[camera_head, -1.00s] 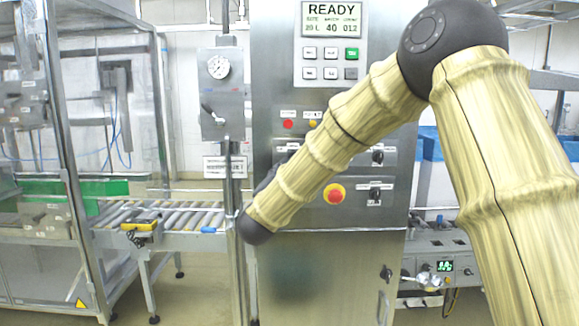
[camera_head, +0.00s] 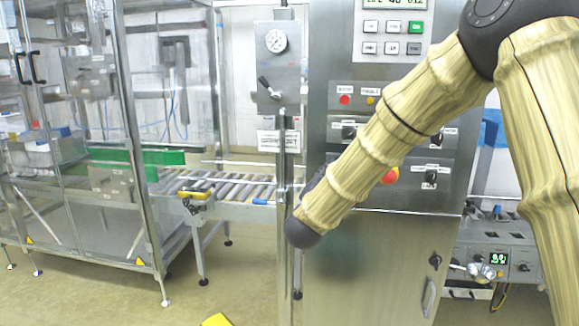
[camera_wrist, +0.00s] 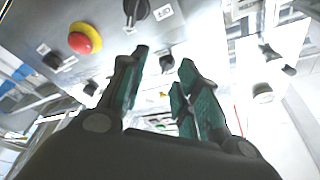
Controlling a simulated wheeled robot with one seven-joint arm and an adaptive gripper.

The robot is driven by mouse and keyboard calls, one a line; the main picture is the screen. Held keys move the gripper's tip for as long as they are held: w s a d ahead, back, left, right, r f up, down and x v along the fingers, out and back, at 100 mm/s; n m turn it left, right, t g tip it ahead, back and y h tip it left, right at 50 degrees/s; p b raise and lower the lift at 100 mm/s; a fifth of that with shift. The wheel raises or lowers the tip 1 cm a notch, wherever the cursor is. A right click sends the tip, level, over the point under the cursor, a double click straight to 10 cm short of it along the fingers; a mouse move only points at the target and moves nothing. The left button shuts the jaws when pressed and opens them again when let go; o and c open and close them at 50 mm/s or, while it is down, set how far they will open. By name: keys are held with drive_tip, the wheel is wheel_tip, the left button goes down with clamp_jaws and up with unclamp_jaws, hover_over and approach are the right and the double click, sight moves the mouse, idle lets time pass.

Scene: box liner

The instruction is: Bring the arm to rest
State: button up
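My arm, in a wood-patterned cover with dark joints, crosses the right half of the head view, bent at an elbow near the top right. Its lower section slants down to the left in front of the steel control cabinet (camera_head: 385,245). The cabinet's panel with a red and yellow stop button (camera_wrist: 85,38) and black knobs (camera_wrist: 136,10) lies beyond the fingers.
A roller conveyor (camera_head: 230,188) and a glass-walled enclosure (camera_head: 75,150) stand at the left. A lever box with a gauge (camera_head: 277,60) is left of the cabinet.

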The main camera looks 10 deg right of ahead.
wheel_tip(320, 180, down, 20)
drive_tip(key=s+n+g+y, duration=0.2)
drive_tip(key=s+n+y, duration=0.1)
drive_tip(key=n+y, duration=0.2)
drive_tip(key=s+f+n+g+y+p, duration=0.1)
drive_tip(key=s+f+n+g, duration=0.1)
drive_tip(key=s+f, duration=0.55)
drive_tip(key=s+f+n+g+y, duration=0.25)
drive_tip(key=s+f, duration=0.25)
drive_tip(key=f, duration=0.6)
drive_tip(key=s+f+n+g+p, duration=0.1)
drive_tip(key=s+f+g, duration=0.1)
drive_tip(key=s+f, duration=0.55)
drive_tip(key=s+f+n+g, duration=0.1)
drive_tip(key=s+f+g, duration=0.2)
drive_tip(key=s, duration=0.7)
drive_tip(key=s+d+f+n+g+y, duration=0.1)
drive_tip(key=s+f+g, duration=0.2)
drive_tip(key=s+f, duration=0.3)
drive_tip(key=s+d+f+n+g, duration=0.1)
drive_tip(key=s+f+g, duration=0.2)
drive_tip(key=s, duration=1.2)
drive_tip(key=shift+d+f+n, duration=0.25)
drive_tip(key=shift+f+n, duration=0.1)
drive_tip(key=shift+f, duration=0.5)
